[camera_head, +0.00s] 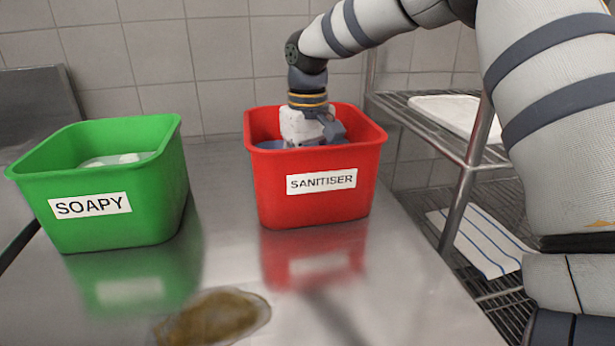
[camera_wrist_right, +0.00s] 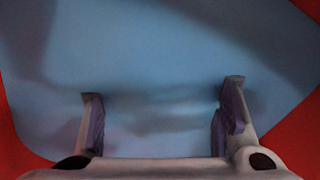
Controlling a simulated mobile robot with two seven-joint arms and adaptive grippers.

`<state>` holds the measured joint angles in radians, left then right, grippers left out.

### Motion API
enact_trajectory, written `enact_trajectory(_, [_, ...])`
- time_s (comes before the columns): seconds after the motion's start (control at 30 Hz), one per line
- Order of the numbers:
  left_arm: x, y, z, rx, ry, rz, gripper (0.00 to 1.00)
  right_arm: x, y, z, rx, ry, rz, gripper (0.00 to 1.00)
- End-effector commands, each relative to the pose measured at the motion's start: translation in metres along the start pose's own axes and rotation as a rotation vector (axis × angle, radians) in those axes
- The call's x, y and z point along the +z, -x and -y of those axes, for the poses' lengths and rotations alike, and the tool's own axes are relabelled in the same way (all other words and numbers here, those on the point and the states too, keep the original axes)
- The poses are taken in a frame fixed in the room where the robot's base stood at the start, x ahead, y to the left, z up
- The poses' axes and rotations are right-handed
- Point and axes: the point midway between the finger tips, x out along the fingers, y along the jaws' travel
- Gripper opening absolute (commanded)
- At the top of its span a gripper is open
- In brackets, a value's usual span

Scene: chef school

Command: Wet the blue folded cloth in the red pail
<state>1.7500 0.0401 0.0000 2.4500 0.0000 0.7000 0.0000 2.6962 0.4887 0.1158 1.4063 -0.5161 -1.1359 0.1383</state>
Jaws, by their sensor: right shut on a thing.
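The red pail (camera_head: 315,205), labelled SANITISER, stands upright on the steel counter with bluish liquid inside. My right gripper (camera_head: 315,132) reaches down into the pail from above, and the pail's front wall hides its fingertips in the head view. In the right wrist view, my right gripper (camera_wrist_right: 162,92) is shut on the blue folded cloth, with its fingers apart around it. The cloth blends into the blurred blue liquid there, and I cannot make out its edges. The pail's red walls (camera_wrist_right: 12,140) show at the sides. My left gripper is not in view.
A green pail (camera_head: 150,215) labelled SOAPY, holding pale liquid, stands to the left. A brown spill (camera_head: 213,318) lies on the front of the counter (camera_head: 230,255). A wire rack at right holds a white tray (camera_head: 455,113) and a blue-striped white cloth (camera_head: 478,238).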

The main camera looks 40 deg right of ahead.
Motion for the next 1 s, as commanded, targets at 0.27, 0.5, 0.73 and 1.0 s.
enact_trajectory(0.27, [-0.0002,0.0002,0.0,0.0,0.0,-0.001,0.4,0.0,-0.0034,0.0,0.0,0.0,0.0,0.31])
enact_trajectory(0.5, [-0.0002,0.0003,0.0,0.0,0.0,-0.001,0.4,-0.0001,-0.0062,0.0,0.0,0.0,0.0,0.31])
enact_trajectory(0.73, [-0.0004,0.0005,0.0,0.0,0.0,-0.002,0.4,0.0001,-0.0089,0.0,0.001,0.0,0.001,0.31])
enact_trajectory(1.0, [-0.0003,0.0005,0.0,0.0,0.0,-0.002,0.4,0.0,-0.0099,0.0,0.0,0.0,0.001,0.31])
